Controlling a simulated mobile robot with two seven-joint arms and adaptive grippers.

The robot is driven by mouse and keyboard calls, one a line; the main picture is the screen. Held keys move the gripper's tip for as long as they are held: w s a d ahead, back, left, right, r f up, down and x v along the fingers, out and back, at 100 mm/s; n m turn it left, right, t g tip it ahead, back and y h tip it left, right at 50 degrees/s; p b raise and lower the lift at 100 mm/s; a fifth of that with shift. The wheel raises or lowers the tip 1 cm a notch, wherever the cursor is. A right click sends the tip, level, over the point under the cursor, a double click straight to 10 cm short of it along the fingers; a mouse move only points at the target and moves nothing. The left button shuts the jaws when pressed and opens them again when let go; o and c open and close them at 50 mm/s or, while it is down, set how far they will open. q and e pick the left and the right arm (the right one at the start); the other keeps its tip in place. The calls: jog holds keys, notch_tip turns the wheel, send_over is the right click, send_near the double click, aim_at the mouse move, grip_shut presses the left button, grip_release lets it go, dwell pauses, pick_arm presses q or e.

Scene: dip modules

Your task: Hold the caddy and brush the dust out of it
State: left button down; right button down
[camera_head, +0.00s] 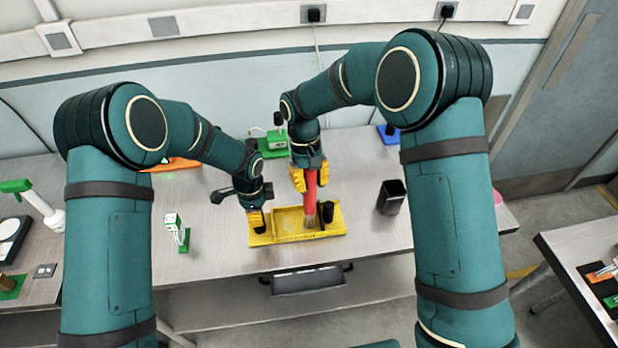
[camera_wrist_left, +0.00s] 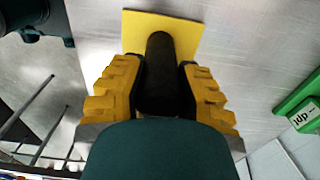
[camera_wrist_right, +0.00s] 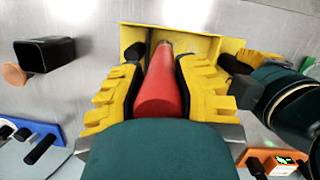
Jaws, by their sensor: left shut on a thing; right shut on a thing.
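The yellow caddy (camera_head: 290,228) lies on the table in front of me, a shallow tray with a black upright post at each end. My left gripper (camera_head: 257,222) is shut on the black post at the caddy's left end; the post shows between the fingers in the left wrist view (camera_wrist_left: 160,75). My right gripper (camera_head: 310,181) is shut on the red handle of a brush (camera_head: 310,197). The brush stands near upright with its bristles (camera_head: 310,221) down in the caddy, right of its middle. Whether the bristles touch the floor, and any dust, I cannot tell.
A black open bin (camera_head: 391,197) stands right of the caddy. A small white and green device (camera_head: 176,231) stands to the left. Green (camera_head: 272,143), blue (camera_head: 388,134) and orange (camera_head: 178,164) items lie at the back. A drawer tray hangs below the table's front edge.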

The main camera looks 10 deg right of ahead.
jog(key=shift+s, duration=0.45)
jog(key=shift+a+f, duration=0.15)
jog(key=shift+a, duration=0.95)
jog(key=shift+a, duration=0.1)
jog(key=shift+a+f, duration=0.1)
jog(key=shift+a, duration=0.75)
jog(key=shift+a, duration=0.15)
